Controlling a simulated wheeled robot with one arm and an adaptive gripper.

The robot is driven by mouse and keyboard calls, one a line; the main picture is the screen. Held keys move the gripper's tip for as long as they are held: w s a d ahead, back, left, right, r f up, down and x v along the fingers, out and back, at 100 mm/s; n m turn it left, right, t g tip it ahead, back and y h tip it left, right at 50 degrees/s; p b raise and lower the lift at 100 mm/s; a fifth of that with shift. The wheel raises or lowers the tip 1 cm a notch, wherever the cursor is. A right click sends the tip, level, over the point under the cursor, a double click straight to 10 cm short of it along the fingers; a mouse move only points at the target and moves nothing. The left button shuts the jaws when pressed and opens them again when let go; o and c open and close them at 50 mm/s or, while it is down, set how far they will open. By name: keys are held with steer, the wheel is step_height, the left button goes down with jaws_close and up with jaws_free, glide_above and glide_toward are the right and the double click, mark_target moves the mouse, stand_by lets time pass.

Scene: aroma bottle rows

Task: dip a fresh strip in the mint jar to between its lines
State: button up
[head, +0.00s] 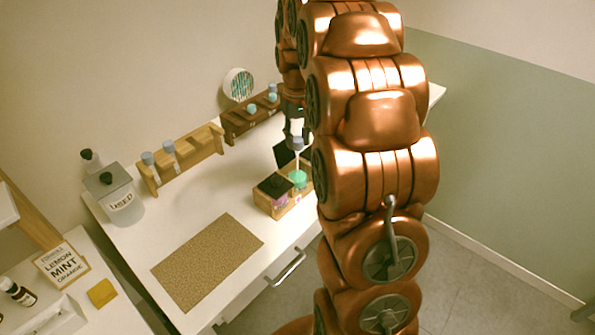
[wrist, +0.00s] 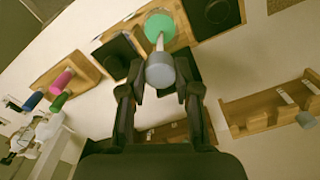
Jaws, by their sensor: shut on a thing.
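My gripper (wrist: 160,90) is shut on the grey cap of a test strip (wrist: 159,70). The strip also shows in the head view (head: 298,146), roughly upright below my gripper. Its pale lower part runs down to the green mint jar (head: 298,178), which also shows in the wrist view (wrist: 160,24). The strip's lower end is at or in the jar's mouth; I cannot tell how deep. The strip's lines are too small to make out. The jar sits in a wooden holder (head: 283,210) beside a dark-topped jar (head: 275,186).
A light wooden rack (head: 188,166) with grey-capped strips and a darker rack (head: 232,131) stand at the back. The "USED" jar (head: 122,205) is at the left. A cork mat (head: 207,262) lies bare in front. A card (head: 62,265) reads lemon, mint, orange.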

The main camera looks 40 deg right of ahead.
steer(key=shift+f+b, duration=0.85)
steer(key=shift+f, duration=0.25)
stand_by(1.4)
steer(key=shift+r, duration=0.15)
stand_by(0.8)
